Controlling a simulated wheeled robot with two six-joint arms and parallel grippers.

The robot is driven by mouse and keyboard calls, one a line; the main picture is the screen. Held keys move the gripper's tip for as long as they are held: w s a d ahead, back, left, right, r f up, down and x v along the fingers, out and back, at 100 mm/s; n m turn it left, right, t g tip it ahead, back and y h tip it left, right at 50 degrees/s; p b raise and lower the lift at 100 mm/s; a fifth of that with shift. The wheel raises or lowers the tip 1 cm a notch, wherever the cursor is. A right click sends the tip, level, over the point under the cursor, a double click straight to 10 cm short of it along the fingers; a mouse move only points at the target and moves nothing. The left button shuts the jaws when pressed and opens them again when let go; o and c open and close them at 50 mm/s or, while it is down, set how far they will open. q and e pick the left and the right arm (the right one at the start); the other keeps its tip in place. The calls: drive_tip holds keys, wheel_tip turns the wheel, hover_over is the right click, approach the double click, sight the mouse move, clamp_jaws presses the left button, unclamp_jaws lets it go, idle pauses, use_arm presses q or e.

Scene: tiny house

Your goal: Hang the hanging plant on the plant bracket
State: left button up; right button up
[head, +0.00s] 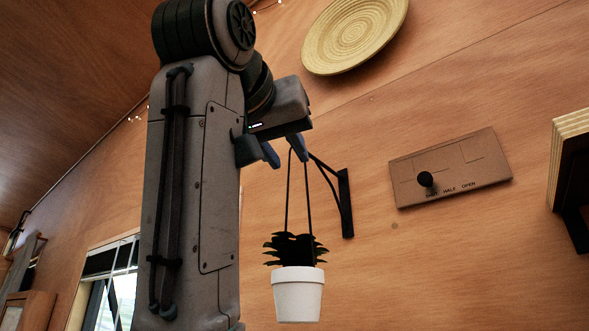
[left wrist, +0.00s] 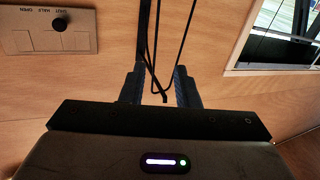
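The hanging plant, a white pot (head: 298,296) with dark leaves and thin black cords, hangs upright in the head view. The black plant bracket (head: 346,205) is fixed to the wooden wall just right of the cords. My left gripper (head: 284,152) is at the top of the cords, by the bracket's outer end. In the left wrist view its fingers (left wrist: 160,90) stand apart, with the cords (left wrist: 184,45) and the dark bracket (left wrist: 144,40) running in between them. A finger covers the cord top in the head view, so I cannot tell whether it rests on the bracket. My right gripper is not in view.
A switch panel (head: 452,168) with a black knob is on the wall to the right. A round woven plate (head: 355,35) hangs above. A shelf-like wooden piece (head: 572,150) juts in at the right edge. A window (head: 108,285) is at lower left.

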use_arm(q)
drive_tip(key=r+p+x, duration=0.1)
drive_tip(key=p+x, duration=0.4)
drive_tip(key=x, duration=0.4)
drive_tip(key=shift+w+d, duration=0.25)
drive_tip(key=shift+d, duration=0.15)
drive_tip(key=shift+r, duration=0.1)
drive_tip(key=shift+c, duration=0.2)
clamp_jaws()
idle(1.1)
idle(0.3)
